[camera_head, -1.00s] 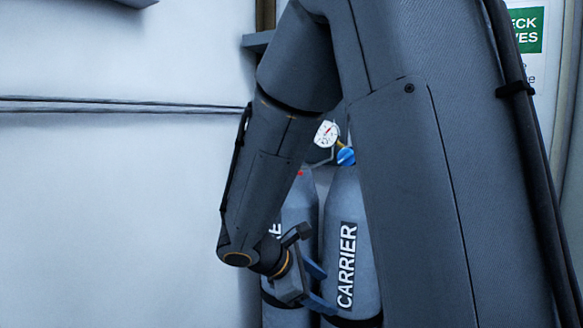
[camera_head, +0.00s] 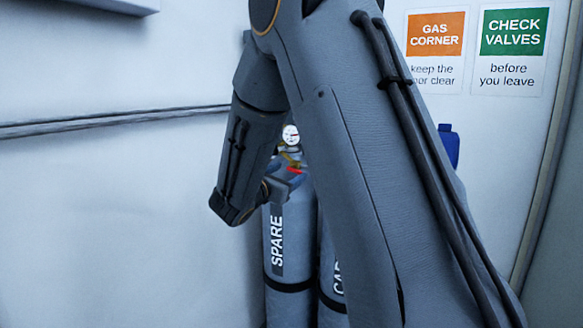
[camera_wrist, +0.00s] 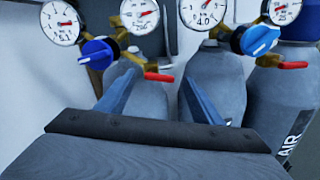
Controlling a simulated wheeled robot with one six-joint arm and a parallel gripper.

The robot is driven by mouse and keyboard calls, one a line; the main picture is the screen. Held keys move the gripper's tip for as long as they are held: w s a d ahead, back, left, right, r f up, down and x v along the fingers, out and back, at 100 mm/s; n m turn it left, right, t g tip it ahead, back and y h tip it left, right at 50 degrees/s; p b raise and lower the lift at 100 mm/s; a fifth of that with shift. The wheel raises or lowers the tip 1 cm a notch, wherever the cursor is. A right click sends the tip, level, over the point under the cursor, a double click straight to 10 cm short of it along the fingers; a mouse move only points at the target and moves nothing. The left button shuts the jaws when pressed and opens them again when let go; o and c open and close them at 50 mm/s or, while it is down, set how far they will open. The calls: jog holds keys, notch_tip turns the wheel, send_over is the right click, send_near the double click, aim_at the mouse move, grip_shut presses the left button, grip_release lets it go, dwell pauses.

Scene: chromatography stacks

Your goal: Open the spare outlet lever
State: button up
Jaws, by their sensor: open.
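The SPARE cylinder (camera_head: 277,285) stands upright against the wall in the head view. Its short red lever (camera_head: 295,170) shows near the neck, below a round white gauge (camera_head: 291,135). My gripper (camera_head: 290,182) is close to that lever, partly hidden by my arm. In the wrist view my gripper (camera_wrist: 157,78) is open, with two blue fingers apart. A red lever (camera_wrist: 158,76) on the left cylinder (camera_wrist: 125,78) appears between the fingertips and points right. This seems to be the spare outlet lever. I cannot tell whether the fingers touch it.
The AIR cylinder (camera_wrist: 272,100) and another red lever (camera_wrist: 290,65) are farther right. Blue knobs (camera_wrist: 97,52) (camera_wrist: 258,40) and several gauges crowd the top. Wall signs (camera_head: 513,50) hang upper right.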

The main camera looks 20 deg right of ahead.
jog(key=shift+p+x, duration=0.35)
jog(key=shift+x, duration=0.8)
jog(key=c, duration=1)
jog(key=shift+r+n, duration=0.2)
jog(key=shift+n, duration=1.3)
jog(key=shift+c, duration=0.2)
jog(key=o, duration=1)
jog(key=shift+o, duration=0.2)
jog(key=shift+a, duration=0.1)
